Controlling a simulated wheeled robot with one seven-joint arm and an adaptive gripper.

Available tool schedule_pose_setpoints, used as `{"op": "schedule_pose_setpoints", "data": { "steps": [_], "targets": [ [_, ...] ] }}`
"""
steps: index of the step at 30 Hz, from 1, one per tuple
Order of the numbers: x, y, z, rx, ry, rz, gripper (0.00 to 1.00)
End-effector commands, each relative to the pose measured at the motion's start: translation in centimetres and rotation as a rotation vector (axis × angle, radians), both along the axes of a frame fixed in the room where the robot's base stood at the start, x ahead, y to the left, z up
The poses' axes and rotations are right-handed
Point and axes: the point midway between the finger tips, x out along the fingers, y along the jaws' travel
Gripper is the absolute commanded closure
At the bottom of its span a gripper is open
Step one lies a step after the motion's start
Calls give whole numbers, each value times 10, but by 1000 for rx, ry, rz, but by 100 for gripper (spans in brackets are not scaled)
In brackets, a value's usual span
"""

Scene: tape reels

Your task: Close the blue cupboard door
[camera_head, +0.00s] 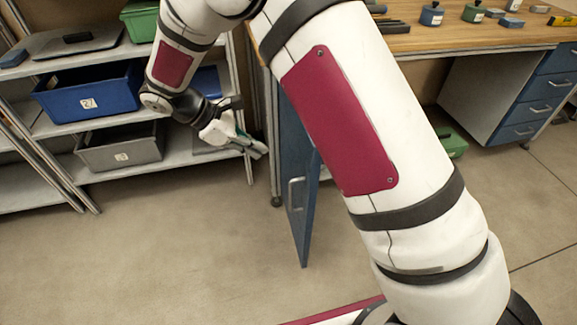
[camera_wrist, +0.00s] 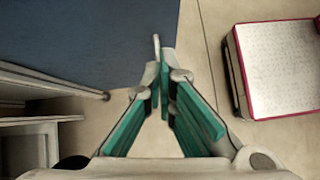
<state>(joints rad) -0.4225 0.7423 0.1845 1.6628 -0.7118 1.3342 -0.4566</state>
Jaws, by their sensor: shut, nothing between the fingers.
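The blue cupboard door (camera_head: 301,215) stands ajar under the workbench, swung out over the floor, with a pale bar handle (camera_head: 293,194) on its face. My arm covers part of the door and the cupboard opening behind it. My gripper (camera_head: 262,151) is shut and empty, just left of the door. In the wrist view the door (camera_wrist: 90,40) fills the upper left as a blue panel, and the gripper tips (camera_wrist: 163,82) lie near its right edge and its handle (camera_wrist: 156,46). I cannot tell whether they touch it.
A metal shelf (camera_head: 75,178) with a blue bin (camera_head: 90,95) and a grey bin (camera_head: 118,155) stands at the left, close to my gripper. The wooden workbench (camera_head: 470,38) is above the door. Open floor (camera_head: 190,260) lies in front.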

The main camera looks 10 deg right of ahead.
Motion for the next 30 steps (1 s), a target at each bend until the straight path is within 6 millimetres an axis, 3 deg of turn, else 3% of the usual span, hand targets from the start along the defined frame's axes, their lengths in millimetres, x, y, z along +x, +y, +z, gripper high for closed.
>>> {"op": "schedule_pose_setpoints", "data": {
  "steps": [1, 3, 11, 26, 30],
  "targets": [
    [4, 7, -19, -17, 22, 30, 100],
    [7, 12, -33, -35, 43, 59, 100],
    [10, 12, -53, -54, 64, 92, 100],
    [8, -53, -118, -54, 66, 90, 100],
    [8, -73, -117, -52, 62, 88, 100]
  ]
}}
